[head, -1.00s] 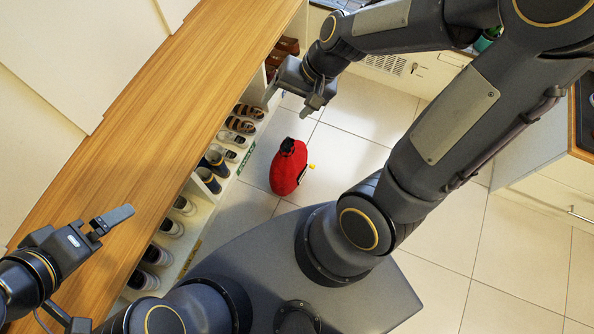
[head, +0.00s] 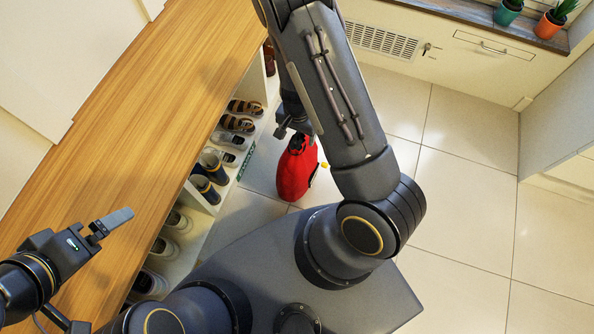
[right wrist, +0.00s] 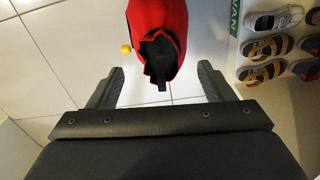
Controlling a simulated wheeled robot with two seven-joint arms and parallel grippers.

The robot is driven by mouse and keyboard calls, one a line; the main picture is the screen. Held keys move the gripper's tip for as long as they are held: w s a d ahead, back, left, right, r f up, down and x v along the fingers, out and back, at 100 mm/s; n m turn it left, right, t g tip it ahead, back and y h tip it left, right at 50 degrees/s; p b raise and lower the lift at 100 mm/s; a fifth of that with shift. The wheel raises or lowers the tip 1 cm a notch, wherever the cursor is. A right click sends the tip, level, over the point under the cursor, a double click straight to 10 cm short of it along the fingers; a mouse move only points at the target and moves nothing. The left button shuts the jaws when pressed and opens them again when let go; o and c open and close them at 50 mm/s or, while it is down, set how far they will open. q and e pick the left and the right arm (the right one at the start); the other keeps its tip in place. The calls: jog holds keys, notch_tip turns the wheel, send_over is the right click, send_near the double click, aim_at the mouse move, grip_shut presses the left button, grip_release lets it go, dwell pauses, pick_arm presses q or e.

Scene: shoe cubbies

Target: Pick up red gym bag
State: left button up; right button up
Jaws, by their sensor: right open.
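The red gym bag (head: 296,170) stands on the tiled floor beside the shoe cubby. It has a dark opening or handle at its top and a small yellow part at its side. In the right wrist view the bag (right wrist: 158,25) is just beyond the fingers, roughly centred between them. My right gripper (right wrist: 160,88) is open and empty, with a finger to each side of the bag's dark top. In the head view my right gripper (head: 293,130) is at the bag's top, partly hidden by my arm. My left gripper (head: 108,226) is above the wooden top at lower left.
The shoe cubby (head: 205,215) with several shoes (head: 238,124) runs along the bag's left, under a wooden top (head: 110,150). Open tiled floor (head: 450,210) lies to the right. White cabinets (head: 470,45) and potted plants (head: 550,22) are at the back right.

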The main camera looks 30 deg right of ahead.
aim_at(297, 139)
notch_tip(297, 139, down, 4)
jog(key=shift+f+b, duration=0.2)
jog(key=shift+b, duration=0.75)
jog(key=shift+c, duration=0.2)
jog(key=shift+r, duration=0.1)
grip_shut()
